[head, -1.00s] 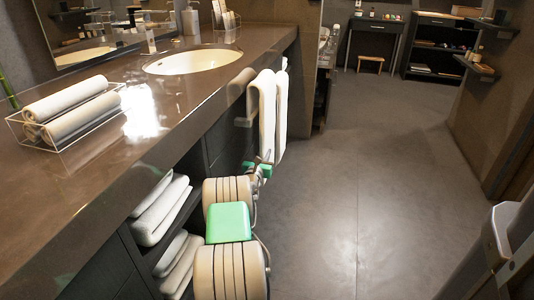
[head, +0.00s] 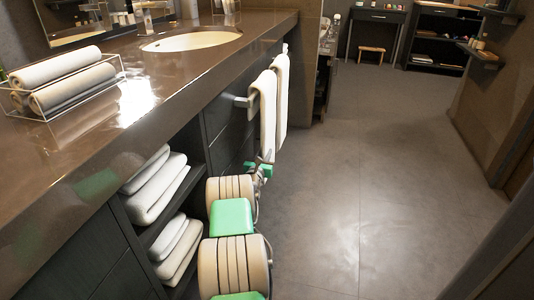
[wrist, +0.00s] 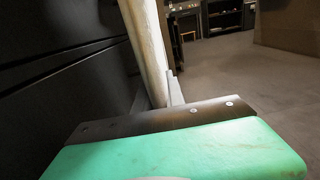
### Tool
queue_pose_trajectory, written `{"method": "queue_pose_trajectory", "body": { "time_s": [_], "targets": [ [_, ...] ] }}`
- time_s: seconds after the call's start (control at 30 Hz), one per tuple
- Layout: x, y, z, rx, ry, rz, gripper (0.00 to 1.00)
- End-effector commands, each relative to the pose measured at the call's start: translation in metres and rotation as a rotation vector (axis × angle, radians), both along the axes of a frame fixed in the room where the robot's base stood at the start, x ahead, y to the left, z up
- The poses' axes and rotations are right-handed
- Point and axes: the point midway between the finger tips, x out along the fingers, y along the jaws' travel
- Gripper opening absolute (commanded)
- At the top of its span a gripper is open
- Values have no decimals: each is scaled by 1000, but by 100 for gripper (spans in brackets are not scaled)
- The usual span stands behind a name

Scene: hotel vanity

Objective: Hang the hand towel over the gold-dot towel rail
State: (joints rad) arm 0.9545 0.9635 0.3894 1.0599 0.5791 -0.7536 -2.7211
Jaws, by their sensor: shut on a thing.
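The cream hand towel (head: 266,112) hangs as a long narrow strip in front of the vanity drawers in the head view. My gripper (head: 263,167) is at its lower end. In the wrist view, my gripper (wrist: 159,98) is shut on the towel (wrist: 147,40), which rises upward from between the narrow fingers. A grey rail end (head: 241,101) sticks out from the drawer front just left of the towel. The towel hides the rest of the rail, so I cannot tell whether it lies over it. No gold dot can be made out.
A second pale towel (head: 282,95) hangs just beyond. The counter (head: 165,90) with its sink (head: 192,41) and a tray of rolled towels (head: 65,80) runs along the left. Folded towels (head: 158,190) fill the open shelves below. The floor (head: 380,190) to the right is clear.

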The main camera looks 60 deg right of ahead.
Motion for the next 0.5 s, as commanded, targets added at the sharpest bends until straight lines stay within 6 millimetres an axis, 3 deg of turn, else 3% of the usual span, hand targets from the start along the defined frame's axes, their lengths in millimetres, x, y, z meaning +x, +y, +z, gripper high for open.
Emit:
{"method": "queue_pose_trajectory", "body": {
  "time_s": [0.2,0.23,0.5],
  "targets": [
    [0,0,1,-2,-1,0,0],
    [0,0,1,-2,-1,0,15],
    [0,0,0,-1,-1,0,37]
  ]
}}
